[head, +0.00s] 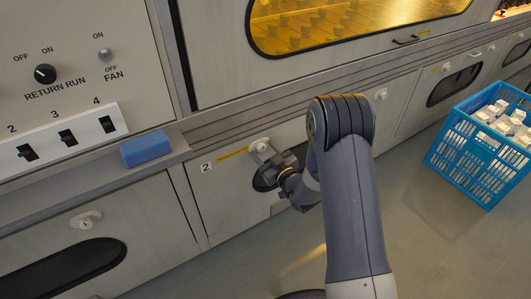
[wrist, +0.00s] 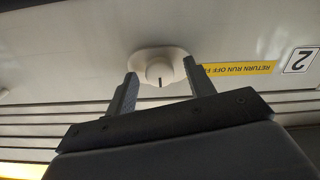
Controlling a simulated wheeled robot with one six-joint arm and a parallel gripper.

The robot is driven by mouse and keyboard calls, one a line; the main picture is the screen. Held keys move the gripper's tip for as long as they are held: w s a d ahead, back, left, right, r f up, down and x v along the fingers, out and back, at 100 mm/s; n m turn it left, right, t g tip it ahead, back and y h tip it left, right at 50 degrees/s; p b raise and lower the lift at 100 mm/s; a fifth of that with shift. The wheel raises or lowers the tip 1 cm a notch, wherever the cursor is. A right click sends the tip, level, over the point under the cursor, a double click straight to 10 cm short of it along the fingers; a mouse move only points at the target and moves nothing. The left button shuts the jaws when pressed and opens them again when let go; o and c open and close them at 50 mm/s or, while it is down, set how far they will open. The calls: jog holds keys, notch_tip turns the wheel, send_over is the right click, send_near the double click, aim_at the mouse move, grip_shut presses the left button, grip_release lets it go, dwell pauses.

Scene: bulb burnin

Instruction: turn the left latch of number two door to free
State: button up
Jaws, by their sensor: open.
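The left latch of door two is a round pale knob on an oval plate, near the top left of the door (head: 198,200) in the head view (head: 262,146). In the wrist view the knob (wrist: 158,72) has a short dark mark pointing down the picture. My gripper (head: 268,155) is at this latch. In the wrist view its open fingers (wrist: 160,80) stand on either side of the knob, with gaps visible. I cannot tell how deep the fingertips reach. The number 2 plate (head: 206,167) and yellow label (head: 233,153) are left of the latch.
My arm hides part of the door and its dark oval opening (head: 264,181). Another latch (head: 381,94) is farther right. A blue block (head: 146,148) lies on the ledge at left. A blue crate (head: 462,160) of pale boxes stands on the floor at right.

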grip_shut()
dwell(0.4)
